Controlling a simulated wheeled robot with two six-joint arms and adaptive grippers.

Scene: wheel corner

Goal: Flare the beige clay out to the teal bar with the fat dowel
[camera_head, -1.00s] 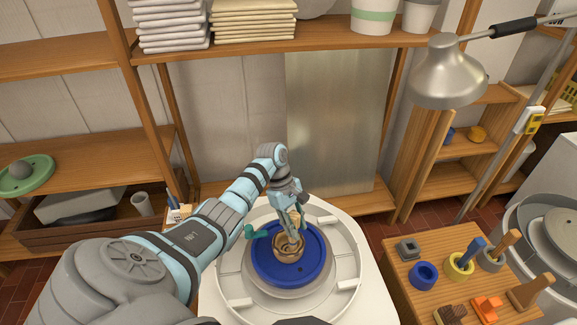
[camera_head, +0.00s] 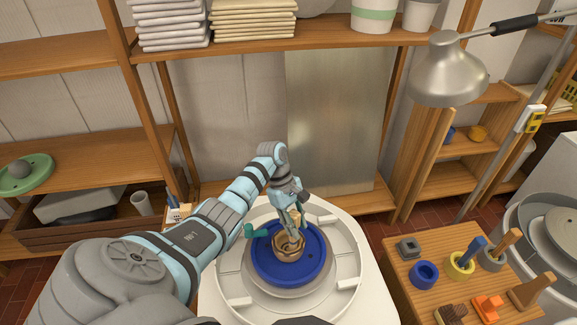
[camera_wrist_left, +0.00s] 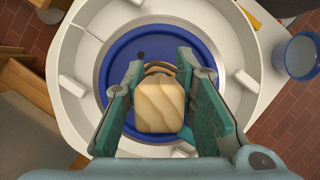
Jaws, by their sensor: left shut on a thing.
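The beige clay (camera_head: 284,254) is a low open ring or bowl at the middle of the blue disc (camera_head: 262,270). It also shows partly behind the dowel in the left wrist view (camera_wrist_left: 158,66). My left gripper (camera_head: 293,228) is over the clay, shut on the fat dowel (camera_wrist_left: 160,100), a pale wooden piece. The dowel's lower end reaches down into the clay's opening; whether it touches the wall is hidden. My right gripper is not in view.
A white splash pan (camera_head: 345,282) surrounds the disc. A wooden stand (camera_head: 405,272) at right holds several tools and colored rings. A metal lamp (camera_head: 447,72) hangs at upper right. A blue cup (camera_wrist_left: 300,55) shows in the left wrist view.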

